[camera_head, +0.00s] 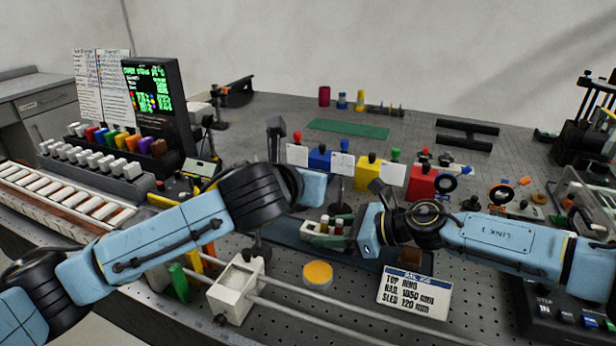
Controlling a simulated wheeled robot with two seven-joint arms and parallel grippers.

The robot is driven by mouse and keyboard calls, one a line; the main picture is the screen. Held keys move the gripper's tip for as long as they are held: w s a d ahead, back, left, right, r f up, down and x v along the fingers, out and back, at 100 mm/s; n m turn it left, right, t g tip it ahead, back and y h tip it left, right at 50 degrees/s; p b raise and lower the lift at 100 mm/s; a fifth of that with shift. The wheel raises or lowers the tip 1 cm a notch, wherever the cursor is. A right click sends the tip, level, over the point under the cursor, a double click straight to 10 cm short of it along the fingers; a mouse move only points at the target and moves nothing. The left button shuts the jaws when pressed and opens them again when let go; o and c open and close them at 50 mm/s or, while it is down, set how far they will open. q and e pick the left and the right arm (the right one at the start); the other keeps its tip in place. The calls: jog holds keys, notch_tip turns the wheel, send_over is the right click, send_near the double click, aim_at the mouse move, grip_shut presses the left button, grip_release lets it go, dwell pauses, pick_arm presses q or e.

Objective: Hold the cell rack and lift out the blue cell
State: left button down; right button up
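My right gripper (352,232) comes from the right and is beside the rack's right end. Its fingers are mostly hidden, so contact and opening cannot be told. My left arm comes from the left and its light blue wrist ends behind and above the rack. Its fingers do not show.
Blue (319,160), yellow (367,172) and red (422,181) blocks stand behind the rack. In front are a white rail block (236,288), a yellow disc (318,272) and a printed sign (414,291).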

jog(key=shift+o, duration=1)
